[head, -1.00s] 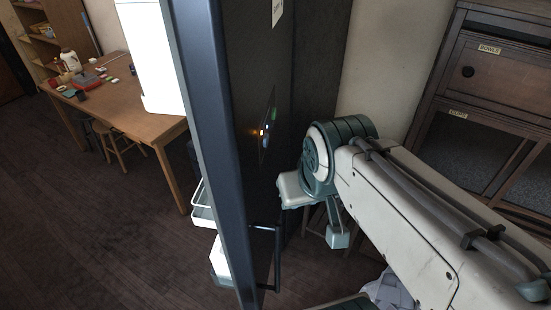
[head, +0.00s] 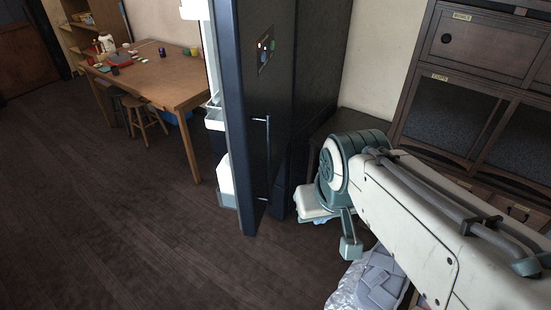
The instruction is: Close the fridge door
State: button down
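The fridge door (head: 262,105) is dark and stands open, seen nearly edge-on at the middle of the head view. White shelves (head: 215,117) show on its inner side, at its left. A long dark bar handle (head: 268,160) and a small panel with lights (head: 265,50) are on its outer face. The fridge body (head: 315,60) is partly hidden behind the door. My gripper (head: 349,246) is at the end of my arm, to the right of the door and apart from the handle in the picture. Its fingers are mostly hidden, so its opening cannot be told.
A wooden table (head: 165,80) with small items stands at the back left, with stools (head: 145,115) by it. Dark wooden cabinets (head: 480,90) are at the right. A crumpled silvery bag (head: 370,285) lies low under my arm. The left floor (head: 110,220) is clear.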

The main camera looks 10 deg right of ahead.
aim_at(256, 95)
jog(key=z, duration=0.05)
jog(key=k, duration=0.7)
jog(key=u, duration=0.75)
jog(key=i, duration=0.95)
jog(key=z, duration=0.45)
jog(key=i, duration=0.5)
